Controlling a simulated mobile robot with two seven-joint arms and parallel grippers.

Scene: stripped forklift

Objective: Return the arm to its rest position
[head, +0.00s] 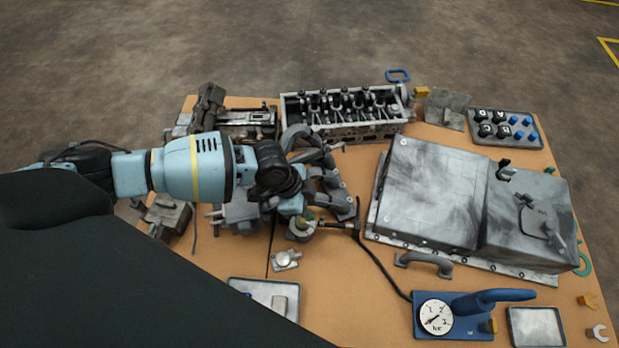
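My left arm (195,168) is light blue with a yellow band. It reaches in from the left over the workbench (325,265). My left gripper (297,212) is beyond the dark wrist, beside grey curved pipe-like parts (335,190) near the middle of the bench. Its fingers are small and partly hidden by the wrist, so I cannot tell whether they are open or hold anything. My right gripper does not show. A large dark shape of my own body covers the lower left.
A cylinder head (345,115) stands at the back. A big grey metal housing (430,195) fills the right side. A blue gauge fixture (455,315) sits at the front, with a cable running towards the middle. A tray of knobs (505,128) is at back right.

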